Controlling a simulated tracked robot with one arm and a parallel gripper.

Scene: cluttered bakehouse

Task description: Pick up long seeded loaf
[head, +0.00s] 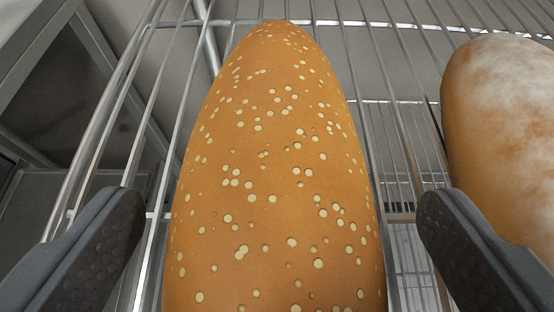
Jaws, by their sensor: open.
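The long seeded loaf (275,165) is golden brown with pale round seeds. It lies lengthwise on a wire rack, its tapered end pointing away, and its near end is cut off by the bottom of the view. My gripper (280,225) is open, with one dark textured finger on each side of the loaf. A gap shows between the loaf and each finger, and neither finger appears to touch it.
The metal wire rack (397,150) runs under the loaf, with its side rail at the left. A second loaf (505,130), pale and floury on top, lies at the right, close behind my right finger. More rack wires show below.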

